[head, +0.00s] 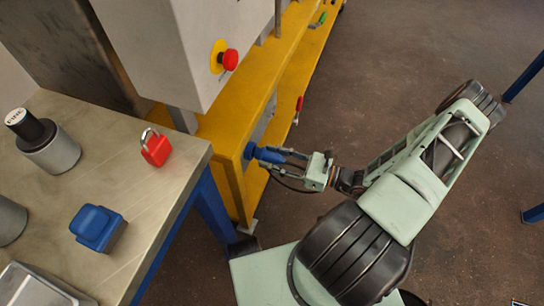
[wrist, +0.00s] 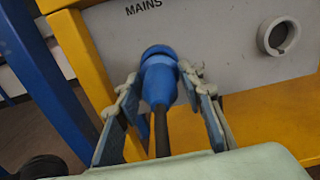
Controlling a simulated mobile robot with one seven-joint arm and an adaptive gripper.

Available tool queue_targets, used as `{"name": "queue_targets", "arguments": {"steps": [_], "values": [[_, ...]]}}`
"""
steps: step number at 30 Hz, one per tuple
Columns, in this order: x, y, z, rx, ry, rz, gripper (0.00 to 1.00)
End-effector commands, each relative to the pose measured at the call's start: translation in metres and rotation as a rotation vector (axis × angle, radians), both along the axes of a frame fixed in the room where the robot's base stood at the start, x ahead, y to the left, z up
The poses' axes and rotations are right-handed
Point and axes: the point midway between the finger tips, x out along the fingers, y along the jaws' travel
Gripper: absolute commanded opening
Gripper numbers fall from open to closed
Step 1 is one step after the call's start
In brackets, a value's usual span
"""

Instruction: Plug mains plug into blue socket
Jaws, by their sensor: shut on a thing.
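The blue mains plug (wrist: 160,84), with a black cable (wrist: 162,132) trailing back towards me, is between the fingers of my gripper (wrist: 163,90) in the wrist view. My gripper is shut on it. The plug points at the grey panel under the MAINS label. A wider blue ring (wrist: 158,52) shows at its front end, against the panel; I cannot tell whether this is the blue socket or the plug's collar, nor how deep the plug sits. In the head view the plug (head: 268,155) and my gripper (head: 287,160) are at the yellow frame's side.
A grey round socket (wrist: 278,36) is right of the plug on the panel (wrist: 230,60). Yellow frame bars (wrist: 80,60) border it. In the head view a workbench (head: 165,190) holds a red padlock (head: 156,150) and a blue block (head: 97,227). A red emergency button (head: 229,60) is above.

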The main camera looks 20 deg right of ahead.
Motion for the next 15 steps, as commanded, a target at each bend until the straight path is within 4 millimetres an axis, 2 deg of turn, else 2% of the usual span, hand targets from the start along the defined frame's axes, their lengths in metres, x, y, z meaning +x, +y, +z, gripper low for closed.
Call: {"name": "queue_targets", "arguments": {"steps": [15], "values": [[0.009,0.013,0.001,0.001,-0.001,0.001,0.00]]}}
